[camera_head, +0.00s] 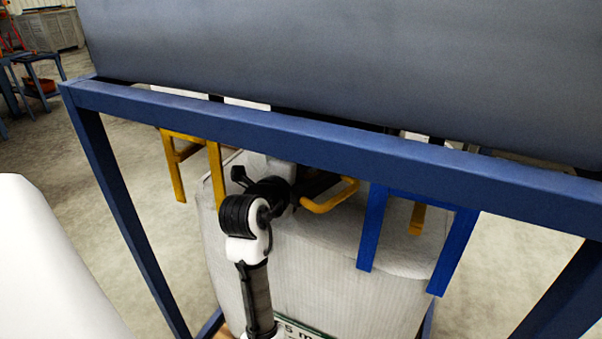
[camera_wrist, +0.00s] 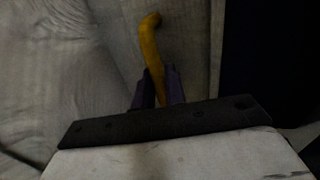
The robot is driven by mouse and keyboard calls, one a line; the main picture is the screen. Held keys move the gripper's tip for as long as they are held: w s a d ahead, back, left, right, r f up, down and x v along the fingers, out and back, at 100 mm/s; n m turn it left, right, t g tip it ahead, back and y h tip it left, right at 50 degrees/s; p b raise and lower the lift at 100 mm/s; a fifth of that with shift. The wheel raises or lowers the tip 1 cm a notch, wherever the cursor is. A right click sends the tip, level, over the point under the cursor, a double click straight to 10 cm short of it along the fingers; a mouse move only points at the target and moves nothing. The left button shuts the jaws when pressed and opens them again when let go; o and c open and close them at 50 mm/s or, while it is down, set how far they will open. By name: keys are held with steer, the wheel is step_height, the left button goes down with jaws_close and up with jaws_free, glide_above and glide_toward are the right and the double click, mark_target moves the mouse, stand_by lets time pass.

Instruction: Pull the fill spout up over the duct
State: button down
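My gripper (camera_wrist: 157,82) shows in the wrist view with its two fingers close together on either side of a bent yellow bar (camera_wrist: 150,42). The bar fills the gap between them, and its bent end sticks out beyond the fingertips. The yellow bar (camera_head: 331,197) also shows in the head view, above the pale bulk bag (camera_head: 330,268), where my fingers are hidden. A whitish piece (camera_head: 268,166) rises behind my wrist; I cannot tell whether it is the fill spout. The duct is not clearly visible, with the blue beam and grey housing covering the area above the bag.
A blue frame beam (camera_head: 300,143) crosses above my arm, under a large grey housing (camera_head: 350,60). Yellow brackets (camera_head: 216,175) hang left of my wrist, and blue bars (camera_head: 372,228) hang at right. Open floor (camera_head: 508,265) lies right of the bag.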

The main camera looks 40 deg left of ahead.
step_height(320, 180, up, 4)
steer(key=shift+r+p, duration=0.1)
steer(key=shift+p, duration=0.85)
steer(key=c, duration=1.6)
jaws_free()
steer(key=shift+o, duration=0.2)
steer(key=shift+s, duration=0.3)
steer(key=b+v, duration=0.1)
steer(key=v, duration=1.2)
steer(key=shift+s+d, duration=0.15)
